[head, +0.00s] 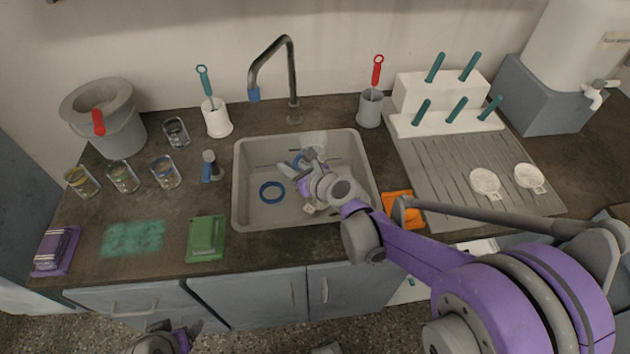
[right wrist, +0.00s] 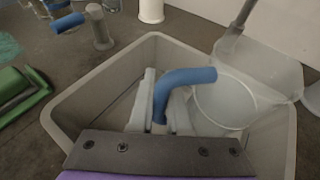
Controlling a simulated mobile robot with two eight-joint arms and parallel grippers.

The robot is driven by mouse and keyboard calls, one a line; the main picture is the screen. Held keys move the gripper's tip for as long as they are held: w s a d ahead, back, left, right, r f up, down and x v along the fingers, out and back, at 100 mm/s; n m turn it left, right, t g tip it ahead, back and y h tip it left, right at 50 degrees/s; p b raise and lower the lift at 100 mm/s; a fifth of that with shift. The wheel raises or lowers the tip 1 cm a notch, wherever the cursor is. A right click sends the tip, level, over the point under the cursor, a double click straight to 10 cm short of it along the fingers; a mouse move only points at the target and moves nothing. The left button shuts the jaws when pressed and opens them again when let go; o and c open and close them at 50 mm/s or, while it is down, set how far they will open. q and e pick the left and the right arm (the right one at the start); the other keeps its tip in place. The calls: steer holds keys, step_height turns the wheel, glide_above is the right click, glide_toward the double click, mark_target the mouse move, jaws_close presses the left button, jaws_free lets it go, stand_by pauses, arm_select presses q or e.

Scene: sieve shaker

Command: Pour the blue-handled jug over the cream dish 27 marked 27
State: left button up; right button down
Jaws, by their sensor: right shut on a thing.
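The clear jug (right wrist: 262,72) with a blue handle (right wrist: 185,83) is at the sink. My right gripper (right wrist: 160,112) is shut on the blue handle, with one finger on each side of it. In the head view my right gripper (head: 310,193) is inside the sink basin and partly hides the jug (head: 314,143). Two cream dishes, a left one (head: 485,181) and a right one (head: 529,176), lie on the grey drainboard to the right. Their markings are too small to read. Only a part of my left arm shows at the bottom edge; its fingers are not visible.
The sink (head: 247,150) has a blue ring (head: 271,191) inside and a tall tap (head: 292,85) behind. The drainboard (head: 435,165) has a white rack (head: 440,95) behind it. An orange cloth (head: 402,207) lies right of the sink. Several glasses and a grey bucket (head: 112,125) stand left.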

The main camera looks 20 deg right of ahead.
arm_select(q)
steer(key=shift+s+a+f+b, duration=0.1)
steer(key=shift+a+f+b, duration=0.3)
steer(key=shift+f+b, duration=0.35)
arm_select(e)
steer(key=s+a+f+n+y, duration=0.1)
steer(key=s+a, duration=0.7)
steer(key=a, duration=0.1)
steer(key=shift+f, duration=0.35)
arm_select(q)
steer(key=shift+r, duration=0.1)
arm_select(e)
steer(key=shift+w+r, duration=0.1)
